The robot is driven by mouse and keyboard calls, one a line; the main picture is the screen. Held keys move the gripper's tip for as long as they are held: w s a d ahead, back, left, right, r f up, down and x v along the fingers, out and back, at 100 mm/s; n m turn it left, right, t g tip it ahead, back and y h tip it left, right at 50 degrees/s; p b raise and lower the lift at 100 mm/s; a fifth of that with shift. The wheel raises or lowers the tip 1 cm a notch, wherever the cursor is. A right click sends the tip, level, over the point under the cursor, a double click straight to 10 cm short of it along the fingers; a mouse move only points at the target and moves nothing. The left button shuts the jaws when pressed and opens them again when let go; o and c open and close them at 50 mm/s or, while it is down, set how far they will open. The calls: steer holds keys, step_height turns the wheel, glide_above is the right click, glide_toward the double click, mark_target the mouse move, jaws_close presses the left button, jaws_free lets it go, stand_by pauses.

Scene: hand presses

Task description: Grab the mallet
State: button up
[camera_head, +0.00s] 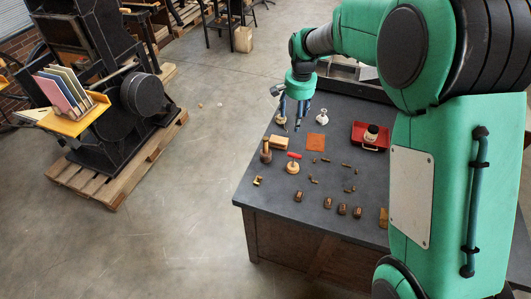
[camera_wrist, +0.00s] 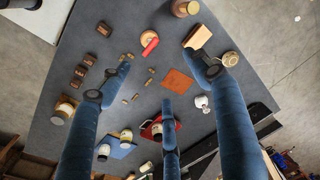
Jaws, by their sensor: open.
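The thing that looks most like the mallet is a brown turned wooden piece (camera_head: 266,153) standing upright near the table's left edge, with a wide round body and a narrower top. In the wrist view a brown round piece with a pale end (camera_wrist: 185,8) at the top edge appears to be the same thing. My gripper (camera_head: 295,113) hangs fingers down over the far left part of the table, beyond the mallet and apart from it. In the wrist view its three blue fingers (camera_wrist: 158,88) are spread wide with nothing held between them.
A tan block (camera_head: 279,143) stands close beside the mallet, with a red cylinder (camera_head: 294,155) and a round wooden knob piece (camera_head: 292,168) nearby. An orange patch (camera_head: 316,142), small brass pieces and a red tray (camera_head: 370,136) lie to the right.

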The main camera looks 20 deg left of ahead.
steer(key=g+p, duration=0.1)
steer(key=p, duration=0.1)
glide_above(265, 152)
steer(key=w, duration=0.1)
steer(key=shift+h, duration=0.3)
steer(key=f, duration=1.3)
steer(key=shift+a+f, duration=0.25)
steer(key=shift+a, duration=0.05)
steer(key=shift+f+p, duration=0.45)
steer(key=shift+f, duration=3.85)
steer(key=shift+f, duration=0.1)
steer(key=shift+w+d+f+p, duration=0.15)
steer(key=shift+f+p, duration=0.3)
steer(key=shift+f, duration=2)
steer(key=c, duration=1.6)
steer(key=shift+o, duration=0.2)
steer(key=shift+r, duration=0.15)
